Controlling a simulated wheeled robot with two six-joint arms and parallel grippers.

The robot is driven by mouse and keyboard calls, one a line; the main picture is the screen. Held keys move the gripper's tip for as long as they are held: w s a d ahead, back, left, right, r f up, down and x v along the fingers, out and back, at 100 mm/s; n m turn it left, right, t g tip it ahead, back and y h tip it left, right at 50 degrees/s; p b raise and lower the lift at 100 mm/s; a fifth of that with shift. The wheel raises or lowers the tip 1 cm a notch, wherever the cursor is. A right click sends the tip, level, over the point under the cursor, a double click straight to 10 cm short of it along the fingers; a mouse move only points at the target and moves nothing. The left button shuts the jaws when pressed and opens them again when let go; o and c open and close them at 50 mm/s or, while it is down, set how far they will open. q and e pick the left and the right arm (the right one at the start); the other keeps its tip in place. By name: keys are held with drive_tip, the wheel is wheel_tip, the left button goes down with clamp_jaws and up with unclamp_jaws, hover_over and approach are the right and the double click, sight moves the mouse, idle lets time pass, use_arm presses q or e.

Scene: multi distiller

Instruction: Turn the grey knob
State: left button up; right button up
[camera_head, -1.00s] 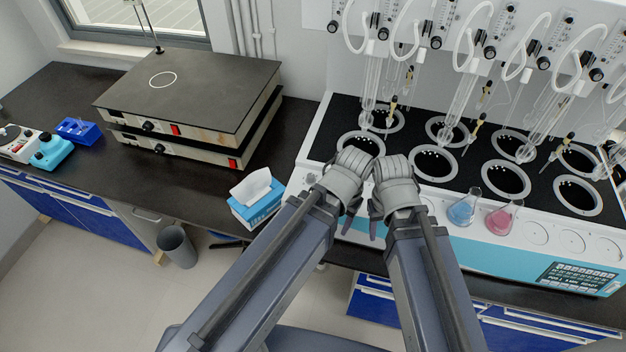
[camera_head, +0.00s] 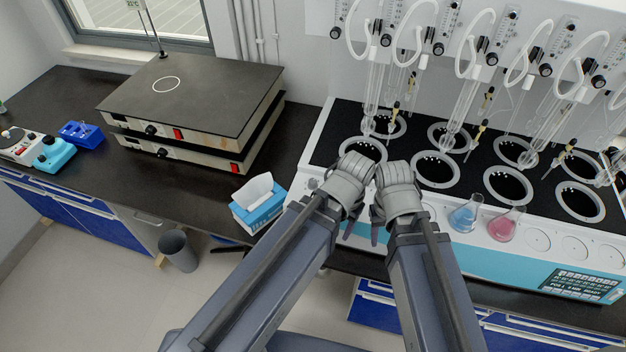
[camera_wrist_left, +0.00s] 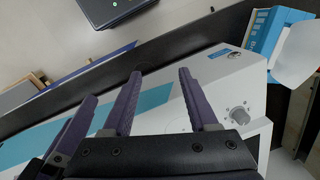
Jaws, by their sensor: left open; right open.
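The grey knob (camera_wrist_left: 240,115) is a small round knob on the white end part of the machine, right of my left gripper's fingers in the left wrist view. In the head view it is small, at the machine's left front corner (camera_head: 314,184). My left gripper (camera_wrist_left: 160,75) is open and empty; its purple fingers are apart from the knob. In the head view the left gripper (camera_head: 342,228) points down at the machine's front edge, its fingers partly hidden by the wrist. My right gripper (camera_head: 381,232) is close beside it, open, with nothing visible in it.
The white and blue distiller (camera_head: 460,255) has several round wells and glass tubes above. A blue flask (camera_head: 464,214) and a pink flask (camera_head: 503,226) stand on its front ledge. A tissue box (camera_head: 259,208) stands left of my arms. Two stacked hotplates (camera_head: 190,95) stand further left.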

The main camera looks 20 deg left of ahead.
sight(313, 181)
use_arm(q)
drive_tip(key=w+a+r+m+p, duration=0.1)
drive_tip(key=w, duration=0.1)
drive_tip(key=w+r+m+p, duration=0.1)
drive_tip(key=w, duration=0.1)
drive_tip(key=w+a+r+m+p, duration=0.1)
drive_tip(key=w, duration=0.1)
drive_tip(key=shift+a+r, duration=0.15)
drive_tip(key=shift+a, duration=0.2)
drive_tip(key=w+a+r+m+p, duration=0.1)
drive_tip(key=w+a+m, duration=0.1)
drive_tip(key=w+a+r+m+p, duration=0.1)
drive_tip(key=w+a+m, duration=0.1)
drive_tip(key=w, duration=0.1)
drive_tip(key=w+a+r+m+h+p, duration=0.1)
drive_tip(key=w+a+m+p, duration=0.1)
drive_tip(key=w+m, duration=0.1)
drive_tip(key=shift+a+r, duration=0.35)
drive_tip(key=shift+w+a+m, duration=0.3)
drive_tip(key=shift+a+m, duration=0.1)
wheel_tip(313, 181, down, 8)
drive_tip(key=b, duration=0.7)
drive_tip(key=shift+r+b, duration=0.1)
drive_tip(key=shift+b, duration=0.3)
drive_tip(key=shift+c, duration=0.2)
clamp_jaws()
